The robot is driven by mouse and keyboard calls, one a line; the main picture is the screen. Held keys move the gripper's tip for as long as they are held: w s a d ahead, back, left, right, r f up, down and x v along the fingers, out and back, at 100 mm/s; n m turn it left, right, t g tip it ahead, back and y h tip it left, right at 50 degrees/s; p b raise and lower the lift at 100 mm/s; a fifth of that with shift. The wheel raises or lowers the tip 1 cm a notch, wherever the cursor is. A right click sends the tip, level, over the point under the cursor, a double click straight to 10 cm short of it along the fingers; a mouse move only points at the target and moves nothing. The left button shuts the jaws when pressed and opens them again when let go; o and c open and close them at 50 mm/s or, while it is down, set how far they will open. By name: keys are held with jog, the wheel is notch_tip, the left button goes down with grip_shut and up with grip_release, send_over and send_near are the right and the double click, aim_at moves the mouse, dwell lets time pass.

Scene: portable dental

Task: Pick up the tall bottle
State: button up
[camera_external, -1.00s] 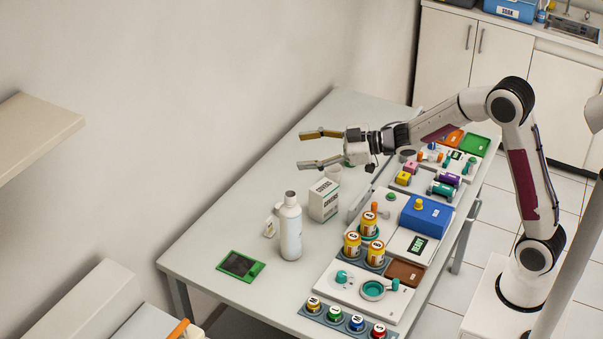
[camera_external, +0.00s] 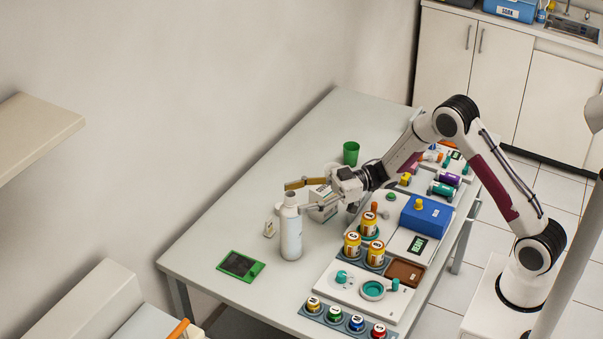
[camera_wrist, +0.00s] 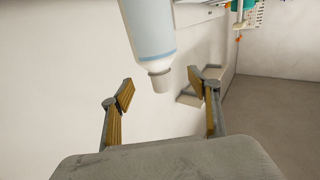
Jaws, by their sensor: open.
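The tall bottle (camera_external: 291,236) is white with a grey neck and stands upright on the table. In the wrist view the bottle (camera_wrist: 151,30) shows upside down, its grey neck pointing down between the tips of my fingers. My gripper (camera_external: 294,197) is open at the height of the bottle's neck, with one finger behind the neck and the other in front or to its right. In the wrist view my gripper (camera_wrist: 160,90) has its fingers wide apart, with a gap on both sides of the neck.
A white box (camera_external: 322,207) stands just behind the bottle, partly hidden by my gripper. A small white item (camera_external: 269,228) is left of the bottle. A green device (camera_external: 240,264) lies at the front left. A green cup (camera_external: 351,153) stands farther back. Orange-labelled jars (camera_external: 352,246) are to the right.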

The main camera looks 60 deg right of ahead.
aim_at(291, 219)
jog(key=shift+f, duration=0.3)
jog(key=shift+f, duration=1.05)
notch_tip(291, 219, down, 5)
jog(key=shift+a+r, duration=0.1)
jog(key=shift+x, duration=1.4)
jog(key=shift+r, duration=0.1)
jog(key=c, duration=1.4)
